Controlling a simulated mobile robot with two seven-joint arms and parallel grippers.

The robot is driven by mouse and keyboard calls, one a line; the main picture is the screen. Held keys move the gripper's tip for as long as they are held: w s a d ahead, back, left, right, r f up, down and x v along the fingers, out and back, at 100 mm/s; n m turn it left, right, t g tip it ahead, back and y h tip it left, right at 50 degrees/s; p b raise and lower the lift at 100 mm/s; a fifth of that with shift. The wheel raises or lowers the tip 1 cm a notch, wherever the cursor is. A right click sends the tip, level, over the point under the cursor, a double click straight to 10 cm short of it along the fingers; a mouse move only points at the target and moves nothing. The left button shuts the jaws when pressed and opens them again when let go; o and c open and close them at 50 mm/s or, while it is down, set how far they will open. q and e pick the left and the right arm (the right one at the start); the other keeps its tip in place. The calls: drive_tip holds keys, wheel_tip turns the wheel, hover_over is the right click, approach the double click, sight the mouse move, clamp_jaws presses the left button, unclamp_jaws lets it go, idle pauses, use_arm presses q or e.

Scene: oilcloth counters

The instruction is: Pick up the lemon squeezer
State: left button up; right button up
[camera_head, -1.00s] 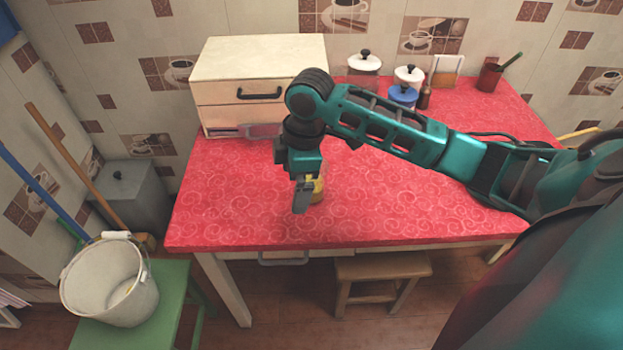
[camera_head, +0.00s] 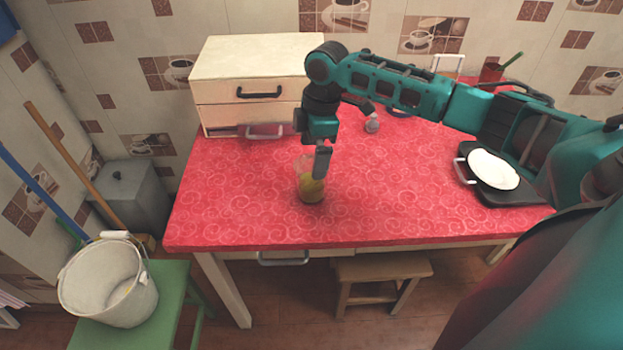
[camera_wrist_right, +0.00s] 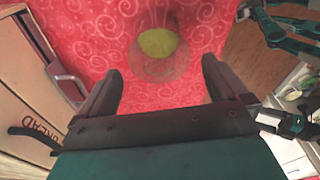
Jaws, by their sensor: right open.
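The lemon squeezer (camera_head: 311,190), a see-through vessel with yellow-green in it, stands on the red oilcloth near the table's front. In the right wrist view the squeezer (camera_wrist_right: 157,55) shows as a round clear shape with a yellow-green centre, ahead of the fingertips. My right gripper (camera_head: 321,162) is just above and behind it in the head view, partly overlapping its top. In the right wrist view the right gripper (camera_wrist_right: 161,75) has its two fingers wide apart with nothing clamped between them.
A cream drawer box (camera_head: 260,70) stands at the table's back left. A black tray with a white round item (camera_head: 493,169) lies at the right. A white bucket (camera_head: 107,285) sits on a green stool. The red cloth (camera_head: 230,205) around the squeezer is mostly clear.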

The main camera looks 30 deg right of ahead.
sight(311, 166)
wheel_tip(311, 166, down, 5)
drive_tip(key=shift+w+a+f, duration=0.1)
drive_tip(key=shift+a, duration=0.05)
drive_tip(key=shift+c, duration=0.4)
drive_tip(key=c, duration=1)
drive_tip(key=shift+o, duration=0.2)
drive_tip(key=shift+r, duration=0.25)
wheel_tip(311, 166, up, 20)
drive_tip(key=p, duration=0.1)
drive_tip(key=shift+p, duration=0.35)
